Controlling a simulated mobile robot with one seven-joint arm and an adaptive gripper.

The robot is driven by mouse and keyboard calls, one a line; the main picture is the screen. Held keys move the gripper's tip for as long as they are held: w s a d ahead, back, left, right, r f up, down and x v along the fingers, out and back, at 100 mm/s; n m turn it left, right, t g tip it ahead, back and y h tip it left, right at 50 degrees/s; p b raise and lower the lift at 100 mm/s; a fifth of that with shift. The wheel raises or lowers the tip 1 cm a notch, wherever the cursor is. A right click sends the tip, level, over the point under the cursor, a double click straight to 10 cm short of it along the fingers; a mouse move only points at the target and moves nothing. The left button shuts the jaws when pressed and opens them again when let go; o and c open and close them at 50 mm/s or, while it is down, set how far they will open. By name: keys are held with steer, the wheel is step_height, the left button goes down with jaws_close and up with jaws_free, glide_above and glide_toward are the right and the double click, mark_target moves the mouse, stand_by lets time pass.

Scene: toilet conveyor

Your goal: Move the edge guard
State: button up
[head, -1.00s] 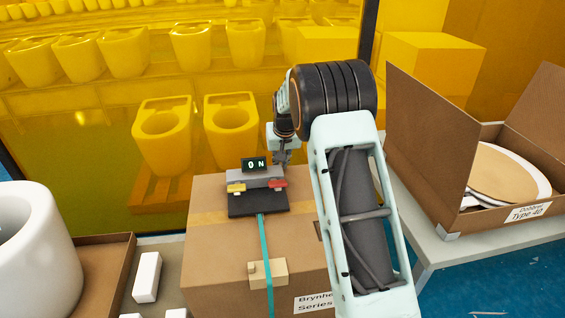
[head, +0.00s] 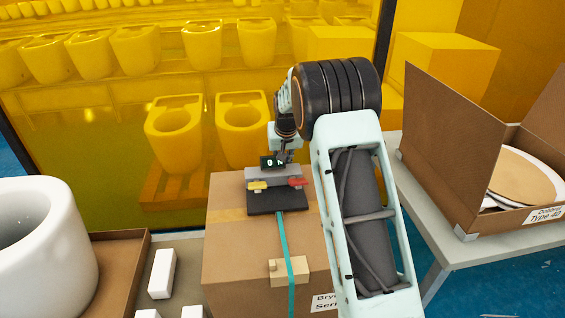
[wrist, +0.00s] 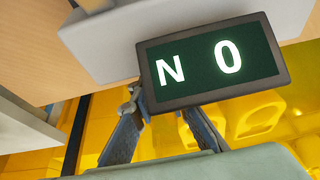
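A beige block (head: 290,271), which looks like the edge guard, sits on the cardboard box (head: 234,250) at its front, with the teal strap (head: 283,240) running over it. The strapping tool (head: 276,200) lies on top of the box, with a yellow and a red lever and a display reading "0 N". My gripper (head: 284,154) is just behind the display, above the box's far side. In the wrist view the display (wrist: 212,62) covers part of my gripper's fingers (wrist: 163,112). They stand apart with nothing visible between them. The edge guard is not in the wrist view.
An open carton (head: 455,165) with toilet seats stands on a grey table (head: 424,240) at the right. A yellow transparent screen (head: 100,110) rises behind the box.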

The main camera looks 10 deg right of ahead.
steer(key=o, duration=0.3)
steer(key=shift+r, duration=0.1)
steer(key=v, duration=1.2)
steer(key=shift+s, duration=0.1)
